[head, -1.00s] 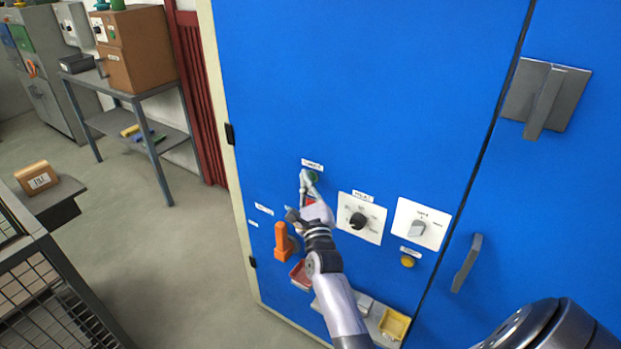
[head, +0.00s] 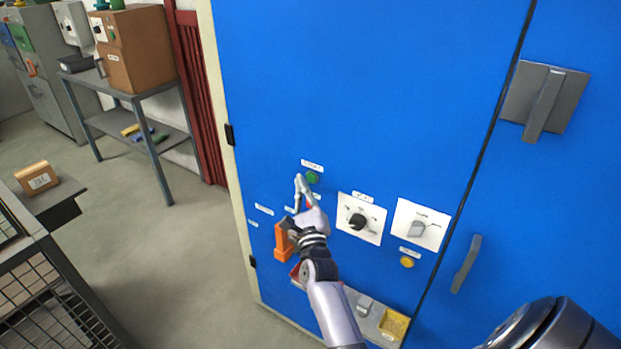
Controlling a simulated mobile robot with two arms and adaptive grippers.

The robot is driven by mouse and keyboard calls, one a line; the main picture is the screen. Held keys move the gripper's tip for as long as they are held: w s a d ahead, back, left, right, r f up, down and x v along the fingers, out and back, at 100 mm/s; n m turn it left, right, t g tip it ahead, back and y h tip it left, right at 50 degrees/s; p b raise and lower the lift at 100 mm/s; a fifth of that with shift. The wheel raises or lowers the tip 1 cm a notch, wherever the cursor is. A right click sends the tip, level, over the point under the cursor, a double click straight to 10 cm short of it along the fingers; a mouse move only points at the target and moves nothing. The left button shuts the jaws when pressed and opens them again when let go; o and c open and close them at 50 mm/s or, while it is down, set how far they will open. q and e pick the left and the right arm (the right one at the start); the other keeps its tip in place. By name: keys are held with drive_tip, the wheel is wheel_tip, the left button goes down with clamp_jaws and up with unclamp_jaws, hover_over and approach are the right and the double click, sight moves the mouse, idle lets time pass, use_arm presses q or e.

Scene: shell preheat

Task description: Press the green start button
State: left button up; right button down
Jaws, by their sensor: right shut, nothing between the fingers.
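The green start button (head: 313,178) sits on the blue cabinet front (head: 370,90), just under a small white label (head: 312,166). My right gripper (head: 298,179) is shut and empty. Its fingertips show just left of the green button, which is in clear view; a small gap shows between them in the picture. The gripper body hides the panel below the button, where a bit of red shows beside the fingers. My left gripper is not in view.
Right of the gripper are a black rotary knob (head: 357,221), a grey switch (head: 417,229) and a yellow button (head: 407,262). An orange handle (head: 284,243) sticks out at lower left, close to my wrist. A small shelf with a yellow tray (head: 393,324) is below.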

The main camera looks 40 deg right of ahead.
drive_tip(key=shift+s+a+p, duration=0.15)
drive_tip(key=shift+s+a, duration=0.15)
drive_tip(key=shift+a, duration=0.4)
drive_tip(key=shift+s+a+p, duration=0.1)
drive_tip(key=shift+s+a, duration=0.2)
drive_tip(key=shift+a, duration=0.4)
drive_tip(key=shift+s+a+p, duration=0.15)
drive_tip(key=shift+s+a, duration=0.15)
drive_tip(key=shift+a, duration=0.4)
